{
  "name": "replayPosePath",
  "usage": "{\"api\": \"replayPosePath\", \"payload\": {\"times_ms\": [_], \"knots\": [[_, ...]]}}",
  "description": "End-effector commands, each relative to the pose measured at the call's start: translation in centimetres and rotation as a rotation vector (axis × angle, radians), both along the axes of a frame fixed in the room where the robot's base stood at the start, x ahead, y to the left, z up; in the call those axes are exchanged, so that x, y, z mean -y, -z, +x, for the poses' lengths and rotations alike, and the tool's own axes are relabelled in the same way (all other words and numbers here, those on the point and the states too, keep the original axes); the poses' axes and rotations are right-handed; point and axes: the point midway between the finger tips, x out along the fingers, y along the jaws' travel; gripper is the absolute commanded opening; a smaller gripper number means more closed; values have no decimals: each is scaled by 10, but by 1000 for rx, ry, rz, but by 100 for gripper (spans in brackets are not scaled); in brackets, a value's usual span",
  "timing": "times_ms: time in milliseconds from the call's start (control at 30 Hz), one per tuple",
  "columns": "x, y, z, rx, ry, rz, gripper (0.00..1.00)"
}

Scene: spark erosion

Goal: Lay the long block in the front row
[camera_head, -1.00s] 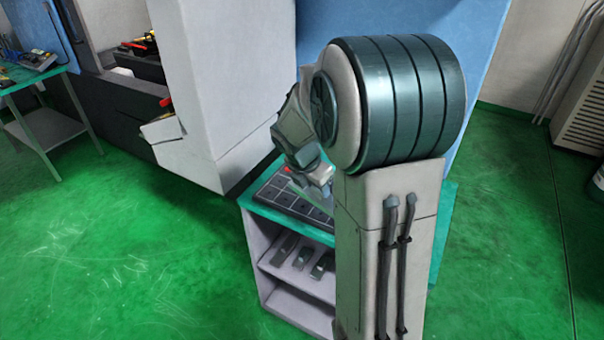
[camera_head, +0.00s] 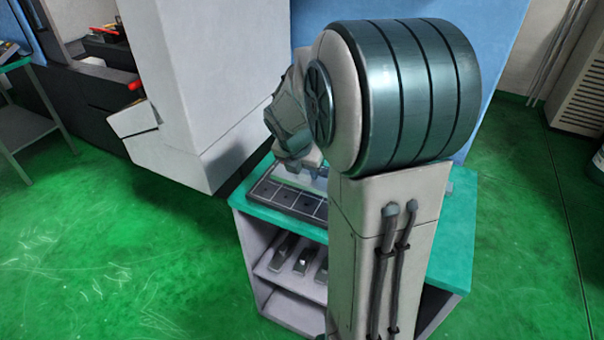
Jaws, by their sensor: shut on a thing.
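My gripper (camera_head: 308,162) hangs over the back part of a dark tray (camera_head: 262,190) and is mostly hidden by my own arm. It is shut on a pale grey-green bar (camera_head: 300,179), which looks like the long block. The bar lies crosswise low over the tray, behind the front row of cells. I cannot tell whether it touches the tray. The front row shows several dark, light-edged cells (camera_head: 284,196) that look empty. The tray's right part is hidden behind my arm.
The tray stands on a teal-topped cabinet (camera_head: 453,235). On its open shelf below lie several dark grey blocks (camera_head: 283,246). A large pale machine (camera_head: 205,90) stands behind on the left, a bench (camera_head: 30,125) at the far left. Green floor is free at front left.

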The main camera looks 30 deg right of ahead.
Motion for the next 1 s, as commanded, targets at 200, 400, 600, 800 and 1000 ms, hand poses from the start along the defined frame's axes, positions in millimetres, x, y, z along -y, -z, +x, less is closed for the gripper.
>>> {"api": "replayPosePath", "payload": {"times_ms": [200, 400, 600, 800, 1000], "knots": [[4, 6, -1, 2, 9, -1, 0], [5, 16, -1, 2, 11, -1, 0], [4, 31, -1, 2, 9, -1, 0], [3, 47, -1, 3, 7, 0, 0], [3, 62, 0, 2, 6, -1, 0]]}}
